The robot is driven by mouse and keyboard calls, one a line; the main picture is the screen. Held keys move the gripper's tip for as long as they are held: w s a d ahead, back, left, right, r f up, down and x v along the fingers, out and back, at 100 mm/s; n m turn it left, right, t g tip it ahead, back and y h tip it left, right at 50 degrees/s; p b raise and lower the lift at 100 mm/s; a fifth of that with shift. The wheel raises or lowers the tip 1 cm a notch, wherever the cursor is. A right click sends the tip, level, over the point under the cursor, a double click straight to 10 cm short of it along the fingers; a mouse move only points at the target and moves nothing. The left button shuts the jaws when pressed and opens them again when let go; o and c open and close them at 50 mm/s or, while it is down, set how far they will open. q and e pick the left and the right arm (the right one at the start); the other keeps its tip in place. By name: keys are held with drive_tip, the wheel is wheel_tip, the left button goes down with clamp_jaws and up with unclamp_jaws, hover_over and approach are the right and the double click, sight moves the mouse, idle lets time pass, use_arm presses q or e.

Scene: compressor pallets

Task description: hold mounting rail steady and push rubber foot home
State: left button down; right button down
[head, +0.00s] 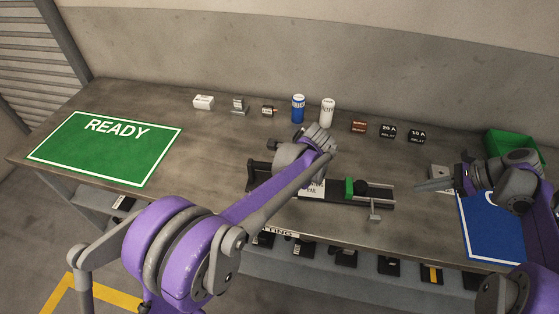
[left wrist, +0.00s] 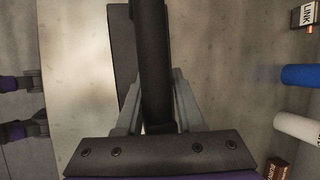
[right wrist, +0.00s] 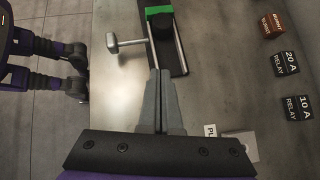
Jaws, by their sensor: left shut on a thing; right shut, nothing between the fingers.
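The mounting rail (head: 330,197) lies in a dark fixture along the front of the bench, with a white label near its middle, partly behind my left arm. In the left wrist view my left gripper (left wrist: 155,85) is shut on the dark rail (left wrist: 152,50). A black round piece, seemingly the rubber foot (right wrist: 162,27), sits at the rail's right end beside a green block (right wrist: 158,10). My right gripper (right wrist: 158,75) is shut and empty, its tips pointing at the foot with a gap between. In the head view the right gripper (head: 420,185) is right of the fixture.
A T-shaped metal handle (head: 375,212) sticks out at the fixture's front. Several small parts, a blue can (head: 298,108) and a white can (head: 327,112) stand along the back. A green READY mat (head: 70,150) lies left; a blue mat (head: 490,245) and green bin (head: 505,143) are right.

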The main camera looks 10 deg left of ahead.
use_arm(q)
drive_tip(key=shift+c, duration=2.2)
unclamp_jaws()
drive_tip(key=v, duration=1.2)
use_arm(e)
drive_tip(key=s+a+r+n+h+p, duration=0.25)
drive_tip(key=s+a+n+h, duration=0.25)
drive_tip(key=s+a+n, duration=0.5)
use_arm(q)
drive_tip(key=s+a+f+n+t+h+p, duration=0.1)
drive_tip(key=s+a+f+n+h, duration=0.1)
drive_tip(key=s+a+n, duration=0.3)
drive_tip(key=s+a+f+n+t+h+p, duration=0.1)
drive_tip(key=s+a+n, duration=0.3)
drive_tip(key=s+n, duration=0.7)
drive_tip(key=s+f+t+h, duration=0.1)
drive_tip(key=s, duration=0.8)
drive_tip(key=shift+a+h, duration=0.35)
drive_tip(key=shift+h, duration=0.05)
use_arm(e)
drive_tip(key=s+f+n+t+h, duration=0.1)
drive_tip(key=s+n+t+h, duration=0.1)
drive_tip(key=s+n, duration=0.3)
drive_tip(key=s+d+f+n+t+h, duration=0.1)
drive_tip(key=s+n, duration=0.4)
drive_tip(key=s, duration=0.6)
drive_tip(key=shift+f+t+h, duration=0.4)
